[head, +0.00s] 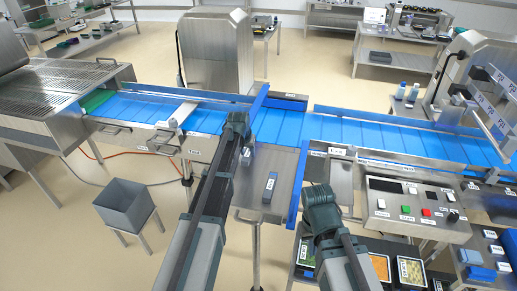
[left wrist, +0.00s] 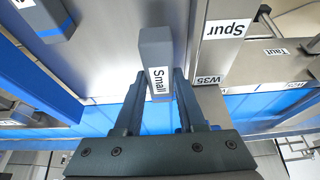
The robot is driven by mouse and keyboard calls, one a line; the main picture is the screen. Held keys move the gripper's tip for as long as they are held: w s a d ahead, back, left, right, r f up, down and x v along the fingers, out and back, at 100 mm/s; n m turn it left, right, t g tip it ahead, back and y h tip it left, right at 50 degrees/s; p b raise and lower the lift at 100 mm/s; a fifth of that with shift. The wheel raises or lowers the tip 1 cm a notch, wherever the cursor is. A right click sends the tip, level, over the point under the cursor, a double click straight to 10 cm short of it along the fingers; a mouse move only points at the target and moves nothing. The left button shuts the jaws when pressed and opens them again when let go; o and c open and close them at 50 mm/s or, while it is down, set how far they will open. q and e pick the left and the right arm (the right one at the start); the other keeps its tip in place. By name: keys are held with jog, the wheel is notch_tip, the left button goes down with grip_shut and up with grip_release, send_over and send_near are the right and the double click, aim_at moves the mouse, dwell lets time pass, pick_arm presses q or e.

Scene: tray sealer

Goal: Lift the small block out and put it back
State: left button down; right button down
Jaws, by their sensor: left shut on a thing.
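In the left wrist view a grey block labelled "Small" (left wrist: 157,50) is between the two fingers of my left gripper (left wrist: 160,80). My left gripper is shut on this block. In the head view my left gripper (head: 238,122) is over the steel table in front of the blue belt, and it largely hides the small block there. I cannot tell whether the block touches the surface below. My right gripper (head: 319,196) is right of the steel table, apart from the blocks; its fingers do not show clearly.
Another grey block with a blue stripe (head: 269,188) lies on the steel table (head: 285,160); it also shows in the left wrist view (left wrist: 45,14). Blue rails edge the belt (head: 350,131). A control panel (head: 415,203) and food trays stand right. A grey bin (head: 124,204) stands left.

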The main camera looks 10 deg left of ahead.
pick_arm(q)
jog(key=s+d+r+p, duration=0.3)
jog(key=s+r+p, duration=0.7)
jog(key=s+r, duration=0.1)
jog(key=shift+s+r, duration=0.25)
jog(key=shift+s, duration=0.15)
jog(key=shift+f, duration=0.15)
notch_tip(320, 180, down, 14)
jog(key=b, duration=1.4)
jog(key=shift+f, duration=0.1)
jog(key=shift+s, duration=0.1)
jog(key=shift+f+b, duration=0.15)
jog(key=shift+b, duration=0.2)
jog(key=shift+c, duration=2.1)
grip_release()
